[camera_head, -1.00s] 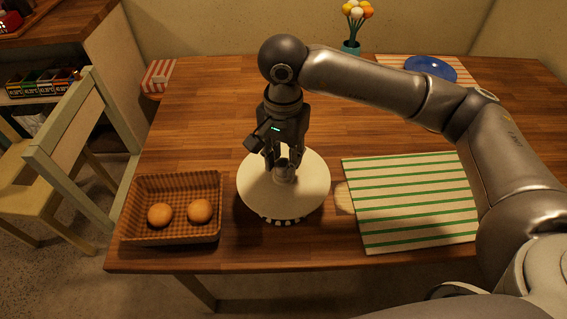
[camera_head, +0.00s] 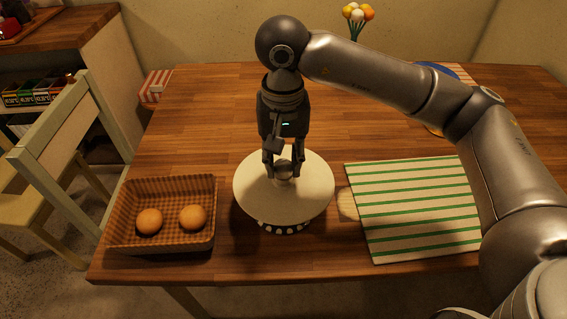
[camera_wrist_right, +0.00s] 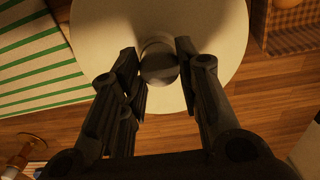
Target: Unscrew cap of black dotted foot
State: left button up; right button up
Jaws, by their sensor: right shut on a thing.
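A round cream plate (camera_head: 250,205) sits on a black foot with white dots (camera_head: 283,227), whose edge shows below the plate's front rim. A small round metallic cap (camera_head: 284,168) stands at the plate's centre; it also shows in the right wrist view (camera_wrist_right: 158,70). My right gripper (camera_head: 283,172) points straight down over the plate and is shut on the cap, with a finger on either side. In the right wrist view its fingers (camera_wrist_right: 160,68) flank the cap. Most of the foot is hidden under the plate. My left gripper is not in view.
A brown checked basket (camera_head: 115,232) with two round buns stands left of the plate. A green-striped mat (camera_head: 412,210) lies to the right, with a pale wooden piece (camera_head: 347,204) at its left edge. A flower vase and blue plate (camera_head: 437,68) are at the back. The wooden table (camera_head: 190,110) is clear behind the basket.

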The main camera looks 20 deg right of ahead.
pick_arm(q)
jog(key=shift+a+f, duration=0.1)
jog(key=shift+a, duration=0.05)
pick_arm(e)
jog(key=shift+f, duration=0.1)
jog(key=shift+w+f+n+b, duration=0.1)
jog(key=shift+n+b, duration=0.7)
jog(key=shift+n, duration=0.1)
jog(key=shift+n+b, duration=0.5)
jog(key=shift+n, duration=0.5)
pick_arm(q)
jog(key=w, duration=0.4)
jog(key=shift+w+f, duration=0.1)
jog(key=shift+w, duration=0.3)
pick_arm(e)
jog(key=shift+r, duration=0.2)
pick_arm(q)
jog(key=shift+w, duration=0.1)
pick_arm(e)
jog(key=n+b, duration=0.2)
jog(key=n, duration=0.2)
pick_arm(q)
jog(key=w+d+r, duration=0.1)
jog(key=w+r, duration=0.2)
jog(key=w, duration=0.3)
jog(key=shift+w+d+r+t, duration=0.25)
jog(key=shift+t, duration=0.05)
